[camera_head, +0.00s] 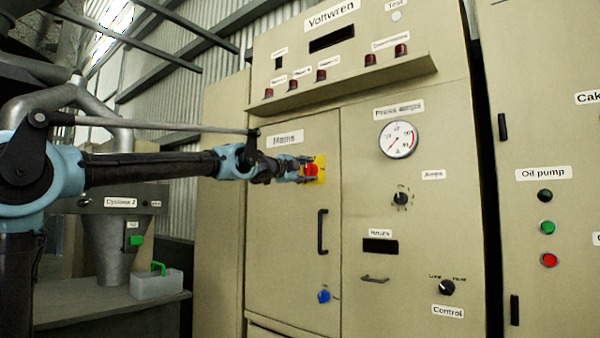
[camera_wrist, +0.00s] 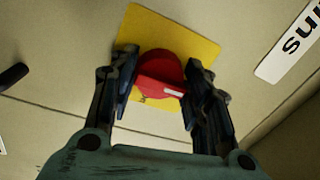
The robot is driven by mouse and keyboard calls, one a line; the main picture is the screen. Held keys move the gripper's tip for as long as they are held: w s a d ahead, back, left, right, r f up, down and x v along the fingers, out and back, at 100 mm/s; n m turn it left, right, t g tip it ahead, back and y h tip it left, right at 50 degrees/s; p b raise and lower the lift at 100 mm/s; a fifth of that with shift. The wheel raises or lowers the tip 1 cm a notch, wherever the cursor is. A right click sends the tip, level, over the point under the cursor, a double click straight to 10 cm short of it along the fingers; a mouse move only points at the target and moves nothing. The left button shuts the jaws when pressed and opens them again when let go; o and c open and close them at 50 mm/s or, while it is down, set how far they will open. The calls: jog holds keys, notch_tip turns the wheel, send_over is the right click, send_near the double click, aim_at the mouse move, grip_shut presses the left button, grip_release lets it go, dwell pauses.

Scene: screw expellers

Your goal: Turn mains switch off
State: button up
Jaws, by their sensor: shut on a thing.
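The mains switch is a red rotary knob (camera_head: 312,170) on a yellow square plate (camera_head: 321,167), on the left cabinet door below the "Mains" label (camera_head: 285,139). In the wrist view the red knob (camera_wrist: 162,76) has a raised grip bar with a white mark, and the yellow plate (camera_wrist: 195,45) shows behind it. My gripper (camera_head: 304,170) reaches in from the left. In the wrist view its two fingers (camera_wrist: 160,92) stand on either side of the knob, shut on it. Part of the knob's sides is hidden by the fingers.
A black door handle (camera_head: 322,232) and a blue knob (camera_head: 323,296) are below the switch. A gauge (camera_head: 398,139) and a small black knob (camera_head: 400,198) are on the panel to the right. A shelf with red lamps (camera_head: 350,85) juts out above.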

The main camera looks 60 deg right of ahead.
jog(key=shift+w+d+f, duration=0.1)
jog(key=shift+w+f, duration=0.05)
jog(key=shift+w, duration=0.05)
jog(key=o, duration=1.4)
jog(key=shift+w, duration=0.1)
jog(key=shift+o, duration=0.6)
jog(key=shift+w, duration=0.2)
jog(key=shift+s, duration=0.25)
jog(key=w+a+f, duration=0.1)
jog(key=w+a, duration=0.1)
jog(key=a, duration=0.9)
jog(key=shift+w+a, duration=0.15)
jog(key=shift+a, duration=0.25)
